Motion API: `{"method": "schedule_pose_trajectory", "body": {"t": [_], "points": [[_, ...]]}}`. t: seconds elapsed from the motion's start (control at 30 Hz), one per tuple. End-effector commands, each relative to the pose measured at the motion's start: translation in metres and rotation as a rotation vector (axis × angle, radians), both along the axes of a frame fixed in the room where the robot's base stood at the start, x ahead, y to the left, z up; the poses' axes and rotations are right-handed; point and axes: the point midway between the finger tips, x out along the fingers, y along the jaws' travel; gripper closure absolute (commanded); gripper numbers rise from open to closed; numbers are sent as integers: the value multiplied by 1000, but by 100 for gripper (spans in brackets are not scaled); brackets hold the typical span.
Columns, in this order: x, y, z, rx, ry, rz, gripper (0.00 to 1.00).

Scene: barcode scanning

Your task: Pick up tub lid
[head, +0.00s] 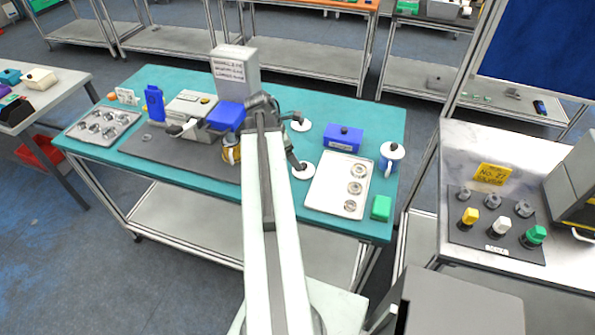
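My gripper (301,147) is over the teal table, right of the end of my arm. Its two pale round fingertips are spread wide apart, with nothing seen between them. A blue box-shaped tub (342,141) with a small knob on top and a dark label stands to the right of the fingertips, apart from them. I cannot tell for sure which of these tops is the tub lid.
A white tray (325,196) with several round metal parts lies near the gripper, with a green block (381,207) beside it. Teal surface is bare behind the tub.

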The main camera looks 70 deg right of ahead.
Motion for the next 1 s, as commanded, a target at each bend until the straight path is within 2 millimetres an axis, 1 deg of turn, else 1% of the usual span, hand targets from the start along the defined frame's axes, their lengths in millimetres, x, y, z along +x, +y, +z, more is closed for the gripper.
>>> {"method": "schedule_pose_trajectory", "body": {"t": [0.07,0.27,0.4,0.47,0.7,0.73,0.8,0.97,1.0], "points": [[-1,-1,-1,1,0,2,17],[-7,-6,-25,0,0,-1,17],[-8,-7,-24,-1,-1,0,17],[-9,-8,-29,0,0,-1,17],[-20,-20,-68,0,-1,-1,17],[-21,-21,-71,0,-1,-1,17],[-23,-22,-73,0,-1,-1,17],[-23,-22,-69,1,-1,0,17],[-23,-22,-69,0,-1,0,19]]}}
